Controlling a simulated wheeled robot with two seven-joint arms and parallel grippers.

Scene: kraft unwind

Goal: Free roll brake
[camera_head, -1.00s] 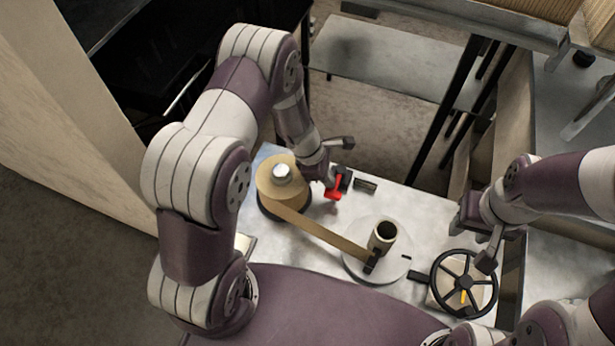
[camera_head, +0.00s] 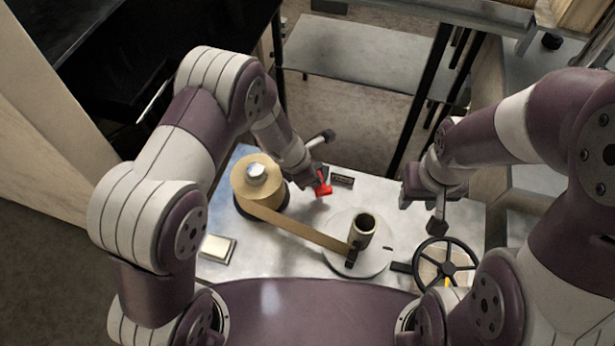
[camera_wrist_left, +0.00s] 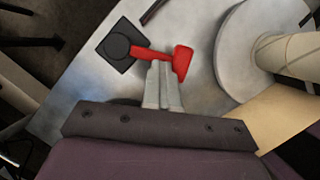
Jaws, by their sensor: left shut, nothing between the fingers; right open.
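The roll brake is a red lever (camera_head: 323,188) on a dark square mount, which shows clearly in the left wrist view (camera_wrist_left: 118,46). My left gripper (camera_wrist_left: 163,82) is shut and empty, its fingertips right at the red lever; I cannot tell whether they touch it. In the head view the left gripper is mostly hidden behind its own wrist. The kraft roll (camera_head: 258,186) sits on its spindle left of the lever, with a brown strip running to a core tube (camera_head: 362,230) on a pale disc. My right gripper (camera_head: 437,222) is open and empty above the handwheel.
A black handwheel (camera_head: 446,268) stands at the table's right. A pale square pad (camera_head: 217,249) lies at the front left of the metal table (camera_head: 300,250). A grey shelf (camera_head: 365,55) stands behind.

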